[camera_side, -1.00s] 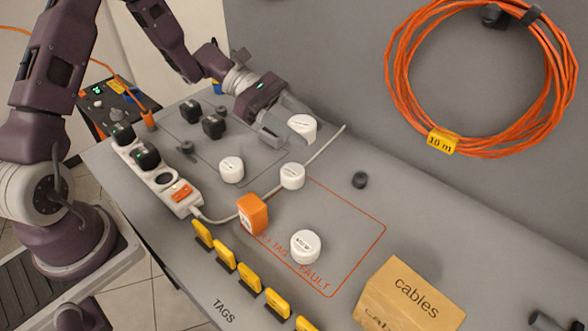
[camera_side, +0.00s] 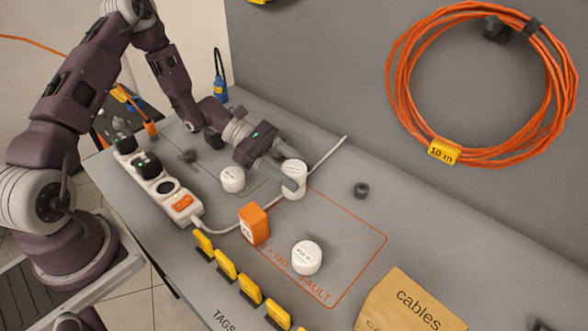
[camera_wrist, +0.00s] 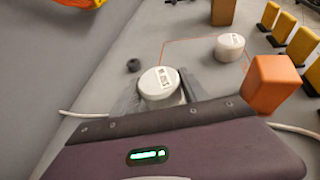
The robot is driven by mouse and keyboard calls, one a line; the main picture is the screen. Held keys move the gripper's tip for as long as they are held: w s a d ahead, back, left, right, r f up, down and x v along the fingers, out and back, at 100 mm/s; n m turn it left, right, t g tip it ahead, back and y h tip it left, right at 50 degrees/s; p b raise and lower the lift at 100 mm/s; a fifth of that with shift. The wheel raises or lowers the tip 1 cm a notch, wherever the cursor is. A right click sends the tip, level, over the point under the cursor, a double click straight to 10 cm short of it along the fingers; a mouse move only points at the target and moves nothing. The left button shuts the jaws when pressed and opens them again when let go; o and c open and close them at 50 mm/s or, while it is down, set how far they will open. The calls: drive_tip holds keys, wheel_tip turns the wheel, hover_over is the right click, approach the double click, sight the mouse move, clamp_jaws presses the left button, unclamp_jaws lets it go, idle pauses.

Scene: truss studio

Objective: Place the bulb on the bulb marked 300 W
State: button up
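My gripper (camera_side: 286,172) is shut on a white bulb (camera_side: 295,165), whose upper part shows between the fingers. In the wrist view the held bulb (camera_wrist: 160,84) sits upright between them, its dark print too blurred to read. A second white bulb (camera_side: 292,194) shows directly under the held one; whether they touch is hard to tell. Another white bulb (camera_side: 232,180) stands to the left, beside my gripper. One more white bulb (camera_side: 306,258) stands inside the orange outline, also in the wrist view (camera_wrist: 230,46). I cannot read which bulb is marked 300 W.
An orange block (camera_side: 253,224) stands in front of my gripper. A white power strip (camera_side: 160,182) lies left, its cable running behind the bulbs. A dark knob (camera_side: 361,190) lies right. Yellow tags (camera_side: 225,263) line the front, and a cables box (camera_side: 410,305) stands front right.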

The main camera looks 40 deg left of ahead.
drive_tip(key=o, duration=0.3)
drive_tip(key=shift+r, duration=0.2)
drive_tip(key=v, duration=1.2)
drive_tip(key=s+d+r+m+g+y, duration=0.4)
drive_tip(key=s+d+r+m+y, duration=0.2)
drive_tip(key=s+d+r+m, duration=0.35)
drive_tip(key=s+a+r+m+t+y, duration=0.3)
drive_tip(key=s+r+m+t+y, duration=0.3)
drive_tip(key=s+m, duration=0.5)
drive_tip(key=s+r+y, duration=0.1)
drive_tip(key=s+r, duration=0.1)
drive_tip(key=s, duration=0.1)
drive_tip(key=shift+r, duration=0.25)
